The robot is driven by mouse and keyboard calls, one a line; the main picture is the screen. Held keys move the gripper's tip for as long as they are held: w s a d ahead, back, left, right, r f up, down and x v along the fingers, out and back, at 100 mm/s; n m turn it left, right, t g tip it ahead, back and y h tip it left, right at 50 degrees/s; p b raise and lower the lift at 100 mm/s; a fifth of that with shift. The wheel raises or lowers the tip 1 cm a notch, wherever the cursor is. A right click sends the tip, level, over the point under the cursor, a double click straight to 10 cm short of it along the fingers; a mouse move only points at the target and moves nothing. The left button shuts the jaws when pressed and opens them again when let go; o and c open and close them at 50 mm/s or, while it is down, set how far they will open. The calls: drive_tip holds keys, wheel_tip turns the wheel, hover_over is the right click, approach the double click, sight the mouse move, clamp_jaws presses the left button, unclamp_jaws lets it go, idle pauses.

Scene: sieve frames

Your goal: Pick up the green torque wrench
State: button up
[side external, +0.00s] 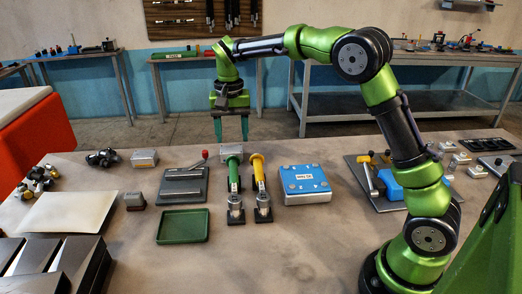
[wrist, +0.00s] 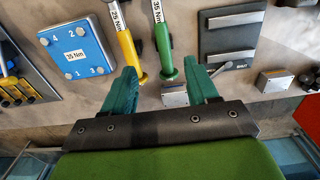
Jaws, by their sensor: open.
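The green torque wrench (side external: 234,182) lies on the table, with its handle toward the back and its dark head toward the front. My gripper (side external: 231,139) points down, open and empty, above the table near the handle's far end. In the wrist view the handle's end shows between my two teal fingers (wrist: 163,76), without visible contact. The wrench's head is outside the wrist view.
A yellow wrench (side external: 259,180) marked 25 Nm lies close on the right. A blue box (side external: 305,185) is beyond it. A grey plate with a red-knobbed lever (side external: 182,186) and a green tray (side external: 183,227) lie left. A small silver block (side external: 231,151) sits behind the green handle.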

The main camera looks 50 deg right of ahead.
sight(233, 177)
wheel_tip(233, 177, down, 10)
drive_tip(key=shift+f, duration=0.25)
drive_tip(key=shift+a+f, duration=0.2)
drive_tip(key=shift+f, duration=2.5)
drive_tip(key=shift+c, duration=0.3)
clamp_jaws()
drive_tip(key=shift+w+r, duration=0.1)
drive_tip(key=shift+r, duration=0.05)
